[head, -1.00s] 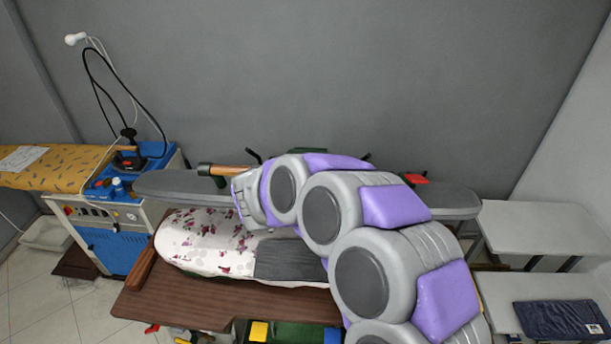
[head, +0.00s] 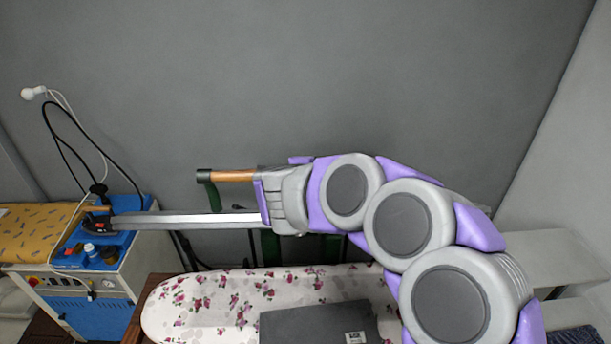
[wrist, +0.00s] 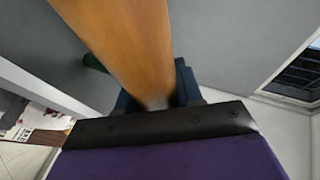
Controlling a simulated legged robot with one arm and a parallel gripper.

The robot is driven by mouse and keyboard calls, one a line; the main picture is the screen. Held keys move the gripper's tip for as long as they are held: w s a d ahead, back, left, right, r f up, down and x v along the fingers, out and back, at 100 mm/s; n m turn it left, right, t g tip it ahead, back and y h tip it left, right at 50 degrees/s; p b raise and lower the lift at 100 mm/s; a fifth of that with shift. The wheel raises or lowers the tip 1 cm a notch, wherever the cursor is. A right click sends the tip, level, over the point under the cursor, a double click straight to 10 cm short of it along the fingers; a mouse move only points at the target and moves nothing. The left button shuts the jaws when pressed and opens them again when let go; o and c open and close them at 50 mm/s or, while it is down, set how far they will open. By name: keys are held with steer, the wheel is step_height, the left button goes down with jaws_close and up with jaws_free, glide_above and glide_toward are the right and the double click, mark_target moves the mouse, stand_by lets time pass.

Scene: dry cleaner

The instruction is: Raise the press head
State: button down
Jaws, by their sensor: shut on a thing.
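The press head (head: 190,219) shows edge-on in the head view as a long grey slab, well above the floral padded bed (head: 210,302). A wooden handle (head: 233,175) with a dark green end sits just above it. My gripper (head: 258,178) is at the right part of this handle and shut on it. In the wrist view the handle (wrist: 135,45) runs between my dark fingers (wrist: 158,95), which it partly hides. My arm hides the right part of the press head in the head view.
A grey folded cloth with a tag (head: 315,322) lies on the bed. An ironing station with a blue top (head: 105,245) stands at left. A pale side table (head: 555,258) stands at right. The grey wall (head: 330,70) behind is bare.

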stand_by(0.3)
steer(key=c, duration=0.8)
jaws_free()
steer(key=shift+w+f, duration=0.15)
steer(key=shift+a, duration=0.1)
steer(key=b+v, duration=0.1)
steer(key=v, duration=1.6)
